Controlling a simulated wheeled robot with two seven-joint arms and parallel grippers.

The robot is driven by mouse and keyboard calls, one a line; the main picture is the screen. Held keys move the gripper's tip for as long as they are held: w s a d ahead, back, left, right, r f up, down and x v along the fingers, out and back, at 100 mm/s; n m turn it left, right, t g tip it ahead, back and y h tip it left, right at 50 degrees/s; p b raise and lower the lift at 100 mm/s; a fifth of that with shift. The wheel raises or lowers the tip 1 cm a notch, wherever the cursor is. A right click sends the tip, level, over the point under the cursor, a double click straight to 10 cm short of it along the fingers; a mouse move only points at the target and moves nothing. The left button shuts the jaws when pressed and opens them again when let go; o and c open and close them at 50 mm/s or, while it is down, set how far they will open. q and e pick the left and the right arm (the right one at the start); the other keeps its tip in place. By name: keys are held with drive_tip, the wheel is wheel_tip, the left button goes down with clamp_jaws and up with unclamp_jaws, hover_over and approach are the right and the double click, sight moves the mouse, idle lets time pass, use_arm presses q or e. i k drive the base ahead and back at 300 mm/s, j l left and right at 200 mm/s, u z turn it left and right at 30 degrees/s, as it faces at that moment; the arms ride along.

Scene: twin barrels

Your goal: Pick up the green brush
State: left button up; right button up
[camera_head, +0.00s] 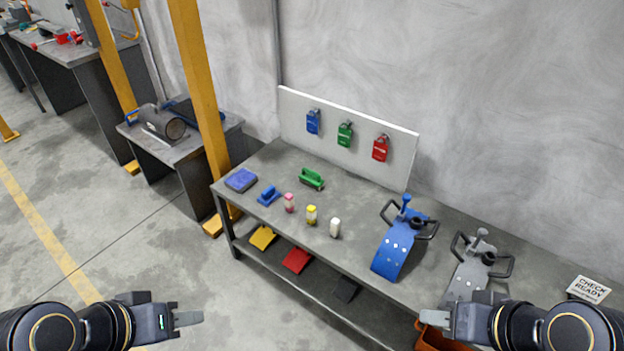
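The green brush (312,180) lies on the grey workbench (262,164), towards its back left, below the white board. It has a raised handle, and nothing covers it. My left gripper (188,319) is at the lower left, in front of the bench and well away from the brush. My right gripper (433,317) is at the lower right, near the bench's front edge, also apart from the brush. Both are seen side-on, so their finger gaps cannot be made out. I see nothing held in either.
Near the brush are a blue brush (268,195), a blue folded cloth (241,180) and small bottles with pink (290,203), yellow (311,215) and white (335,228) tops. Blue (396,248) and grey (467,277) curved plates stand to the right. A yellow post (203,100) rises at left.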

sight(311, 178)
drive_tip(key=u, duration=4.8)
drive_tip(key=z, duration=4.7)
drive_tip(key=i+z, duration=0.25)
drive_tip(key=z, duration=0.15)
drive_tip(key=i+j+z, duration=0.2)
drive_tip(key=z, duration=0.15)
drive_tip(key=i+j+z, duration=0.2)
drive_tip(key=z, duration=0.2)
drive_tip(key=i+j+z, duration=0.35)
drive_tip(key=k+l, duration=0.05)
